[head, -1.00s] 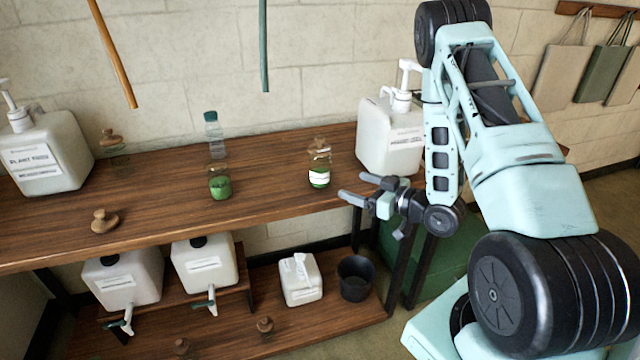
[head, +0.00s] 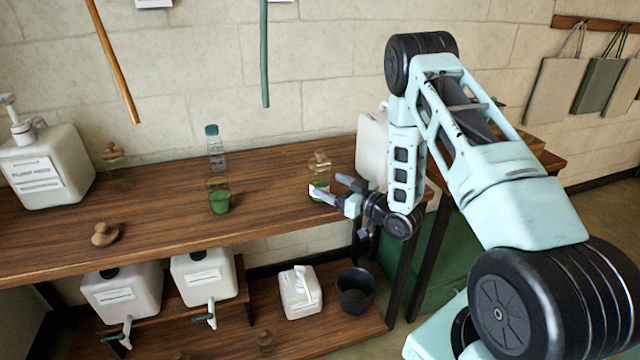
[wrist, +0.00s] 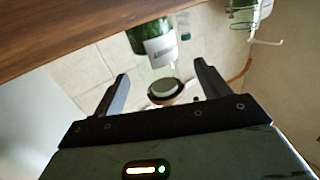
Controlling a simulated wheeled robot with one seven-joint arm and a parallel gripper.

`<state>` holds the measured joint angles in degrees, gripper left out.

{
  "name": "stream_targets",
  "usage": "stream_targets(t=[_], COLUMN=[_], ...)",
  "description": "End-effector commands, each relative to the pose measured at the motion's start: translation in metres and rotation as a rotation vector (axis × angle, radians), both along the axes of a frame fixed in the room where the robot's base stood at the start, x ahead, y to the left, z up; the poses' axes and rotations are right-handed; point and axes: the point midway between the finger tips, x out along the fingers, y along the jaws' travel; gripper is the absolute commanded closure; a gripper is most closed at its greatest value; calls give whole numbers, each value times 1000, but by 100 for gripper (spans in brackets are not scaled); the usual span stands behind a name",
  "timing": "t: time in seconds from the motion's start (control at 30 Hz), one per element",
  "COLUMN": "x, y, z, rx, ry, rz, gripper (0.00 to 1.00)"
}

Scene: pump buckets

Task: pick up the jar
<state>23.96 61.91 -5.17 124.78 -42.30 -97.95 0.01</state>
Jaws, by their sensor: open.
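The jar (head: 319,165) is clear glass with a round cork stopper, a white label and green contents. It stands upright on the wooden bench top, right of the middle. In the wrist view the jar (wrist: 160,48) looks upside down, its stopper nearest me and between the lines of my fingers. My gripper (head: 332,187) is open and empty beside the jar, on its near right side. One finger overlaps the jar's lower part in the head view. In the wrist view the fingertips (wrist: 161,72) are spread on either side of the stopper; I cannot tell whether they touch it.
A white pump container (head: 371,145) is partly hidden behind my arm. Another pump container (head: 45,170) stands far left. Bare bench top lies left of the jar.

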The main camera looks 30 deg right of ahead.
Motion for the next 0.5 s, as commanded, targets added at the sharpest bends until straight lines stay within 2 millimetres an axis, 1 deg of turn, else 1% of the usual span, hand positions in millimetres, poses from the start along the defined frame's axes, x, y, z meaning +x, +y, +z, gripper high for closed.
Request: stream_targets(t=[0.13, 0.3, 0.4, 0.5], x=[14, 39, 48, 52], y=[3, 8, 10, 11], z=[4, 5, 5, 4], rx=[-1, 0, -1, 0], ry=[-1, -2, 0, 0], rz=[3, 3, 2, 2], gripper=[24, 24, 24, 24])
